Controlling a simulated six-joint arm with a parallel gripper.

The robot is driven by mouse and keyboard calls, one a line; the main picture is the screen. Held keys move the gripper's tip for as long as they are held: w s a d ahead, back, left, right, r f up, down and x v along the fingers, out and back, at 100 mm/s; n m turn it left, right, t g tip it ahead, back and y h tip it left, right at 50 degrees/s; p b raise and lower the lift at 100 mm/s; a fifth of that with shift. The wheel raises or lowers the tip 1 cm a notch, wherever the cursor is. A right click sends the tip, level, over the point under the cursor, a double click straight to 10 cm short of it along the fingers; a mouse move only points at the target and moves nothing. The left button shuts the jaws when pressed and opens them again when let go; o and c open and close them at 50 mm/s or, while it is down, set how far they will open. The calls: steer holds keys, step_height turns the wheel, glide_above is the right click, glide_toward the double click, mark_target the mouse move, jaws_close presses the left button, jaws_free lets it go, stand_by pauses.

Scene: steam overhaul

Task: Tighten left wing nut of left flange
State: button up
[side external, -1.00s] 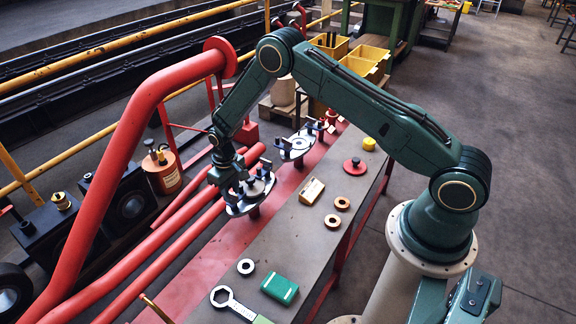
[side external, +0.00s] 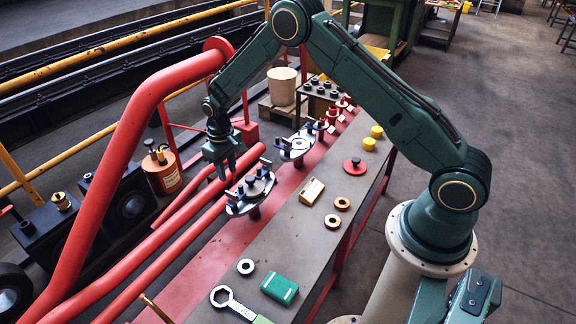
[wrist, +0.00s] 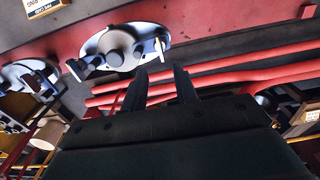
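The nearer flange (side external: 238,209), leftmost in the side view, is a pale round plate with dark wing nuts and a dark middle boss. It also fills the upper left of the wrist view (wrist: 125,62), with one wing nut (wrist: 76,68) at its left edge and another (wrist: 160,45) at its right. My gripper (side external: 226,176) points down just left of this flange, raised and apart from it. In the wrist view its two dark fingers (wrist: 160,88) stand apart with nothing between them. Whether either wing nut is tight cannot be told.
A second flange (side external: 296,148) stands further back on the red strip. Red pipes (side external: 170,255) run left of the flanges, and a thick red pipe (side external: 120,160) rises there. The bench holds a wooden block (side external: 312,191), rings, a green box (side external: 279,289) and a wrench (side external: 233,303).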

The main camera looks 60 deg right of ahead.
steer(key=shift+r, duration=2.55)
steer(key=shift+r, duration=0.15)
steer(key=s+r+t, duration=0.1)
steer(key=s+r, duration=0.6)
steer(key=r, duration=0.4)
steer(key=s+r+t, duration=0.2)
steer(key=s+r, duration=0.5)
steer(key=r, duration=0.4)
steer(key=s+r+t, duration=0.1)
steer(key=s+r, duration=0.1)
steer(key=s, duration=0.9)
steer(key=s+r+t, duration=0.1)
steer(key=s+r, duration=0.1)
steer(key=s, duration=0.8)
steer(key=shift+s+a+t, duration=0.3)
steer(key=shift+s+a, duration=0.05)
steer(key=shift+a, duration=0.05)
